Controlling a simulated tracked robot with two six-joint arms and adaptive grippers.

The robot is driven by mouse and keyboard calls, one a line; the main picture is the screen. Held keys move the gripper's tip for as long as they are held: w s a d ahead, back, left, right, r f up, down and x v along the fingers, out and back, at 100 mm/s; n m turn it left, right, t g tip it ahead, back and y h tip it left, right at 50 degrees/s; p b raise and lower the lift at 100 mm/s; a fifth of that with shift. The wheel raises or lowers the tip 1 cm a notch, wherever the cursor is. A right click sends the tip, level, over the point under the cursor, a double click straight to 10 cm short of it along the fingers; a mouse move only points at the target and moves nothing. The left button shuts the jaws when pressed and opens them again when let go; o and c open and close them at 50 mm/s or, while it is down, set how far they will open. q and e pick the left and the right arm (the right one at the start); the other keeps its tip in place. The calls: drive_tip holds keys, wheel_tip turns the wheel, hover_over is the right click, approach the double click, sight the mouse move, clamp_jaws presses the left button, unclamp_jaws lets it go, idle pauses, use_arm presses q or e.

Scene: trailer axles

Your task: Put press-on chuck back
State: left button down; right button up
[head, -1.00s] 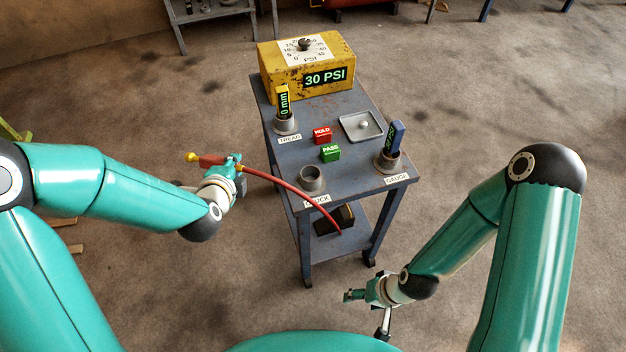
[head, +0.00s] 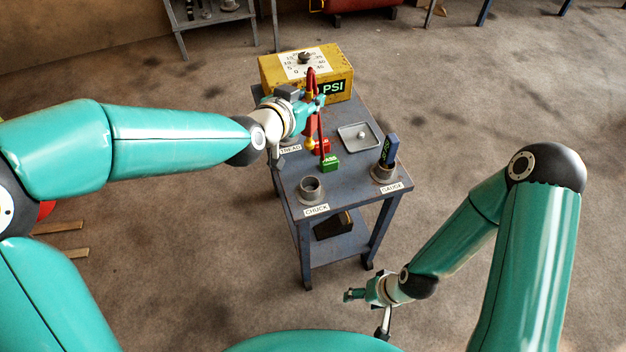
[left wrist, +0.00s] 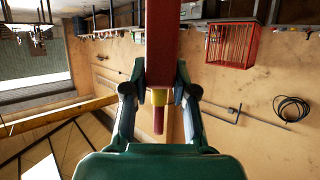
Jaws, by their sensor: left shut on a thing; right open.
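The press-on chuck (head: 310,128) is red with a yellow tip and points downward above the cart top. My left gripper (head: 313,104) is shut on the chuck, over the back left of the cart. In the left wrist view, the gripper (left wrist: 160,90) closes around the chuck, whose red body (left wrist: 162,40) and yellow collar (left wrist: 159,97) show. The round grey holder labelled CHUCK (head: 311,187) at the cart's front left is empty. My right gripper (head: 352,294) is open and empty, low in front of the cart.
The cart top (head: 348,178) also carries a yellow PSI box (head: 270,72), a small tray (head: 360,136), a green PASS block (head: 329,162) and a red HOLD block (head: 324,145). A blue gauge (head: 390,150) stands in the GAUGE holder (head: 384,173). My left gripper hides the tread tool.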

use_arm(q)
wheel_tip(320, 180, down, 20)
drive_tip(key=p, duration=0.2)
drive_tip(key=shift+r, duration=0.2)
drive_tip(key=c, duration=0.9)
unclamp_jaws()
drive_tip(key=shift+c, duration=0.2)
drive_tip(key=b+v, duration=0.3)
drive_tip(key=v, duration=0.9)
drive_tip(key=s+a+f+n+g+y, duration=0.1)
drive_tip(key=s+a+f+n+g, duration=0.2)
drive_tip(key=f, duration=0.6)
drive_tip(key=s+a+f+n+g+y, duration=0.1)
drive_tip(key=s+a+f+n+g, duration=0.1)
drive_tip(key=s+f+g, duration=0.35)
drive_tip(key=s+a+f+n+g, duration=0.1)
drive_tip(key=s+f+n+g, duration=0.1)
drive_tip(key=s+f, duration=0.7)
drive_tip(key=shift+s+a+n+g, duration=0.25)
drive_tip(key=shift+s+n+g, duration=0.2)
drive_tip(key=shift+s, duration=0.3)
